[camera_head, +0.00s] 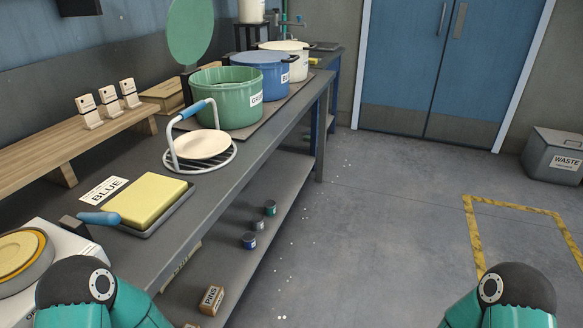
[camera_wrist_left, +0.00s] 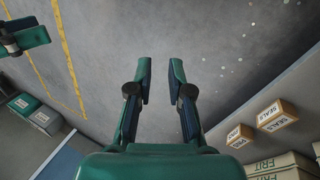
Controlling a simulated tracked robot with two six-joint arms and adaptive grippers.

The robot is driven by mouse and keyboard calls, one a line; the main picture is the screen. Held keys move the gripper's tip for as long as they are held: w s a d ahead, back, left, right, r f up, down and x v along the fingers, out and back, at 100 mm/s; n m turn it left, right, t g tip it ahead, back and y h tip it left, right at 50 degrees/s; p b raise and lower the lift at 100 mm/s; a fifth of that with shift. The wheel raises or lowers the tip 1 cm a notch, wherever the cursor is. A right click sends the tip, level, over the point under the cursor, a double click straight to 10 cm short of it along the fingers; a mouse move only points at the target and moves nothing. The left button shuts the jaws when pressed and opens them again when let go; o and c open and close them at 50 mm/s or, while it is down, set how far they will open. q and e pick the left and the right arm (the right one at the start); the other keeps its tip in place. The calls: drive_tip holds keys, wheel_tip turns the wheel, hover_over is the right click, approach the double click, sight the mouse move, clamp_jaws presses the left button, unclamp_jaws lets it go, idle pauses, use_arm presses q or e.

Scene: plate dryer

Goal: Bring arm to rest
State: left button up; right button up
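In the head view, teal links of my two arms show at the bottom left and bottom right; neither gripper shows there. In the left wrist view my left gripper (camera_wrist_left: 160,75) is open, with two dark green fingers apart and only grey floor between them. It holds nothing. A dark green part with a dark joint at the upper left of that view looks like my right gripper (camera_wrist_left: 26,38), over the floor. Its fingers cannot be told apart. A pale plate (camera_head: 203,145) lies on a round wire rack with a blue handle (camera_head: 196,108) on the bench.
The grey bench (camera_head: 238,172) bears green (camera_head: 232,98), blue (camera_head: 262,72) and cream pots, a yellow block (camera_head: 146,200) and a white device (camera_head: 40,262). A lower shelf holds small cans and a PINS box (camera_head: 212,299). Open floor lies right, with a WASTE bin (camera_head: 553,158).

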use_arm(q)
drive_tip(key=s+a+f+n, duration=0.1)
drive_tip(key=s+a+n, duration=0.2)
drive_tip(key=s, duration=0.1)
wheel_tip(320, 180, up, 14)
drive_tip(key=p, duration=1.4)
drive_tip(key=shift+w+d+t, duration=0.25)
drive_tip(key=shift+w+t, duration=0.05)
drive_tip(key=shift+w, duration=0.1)
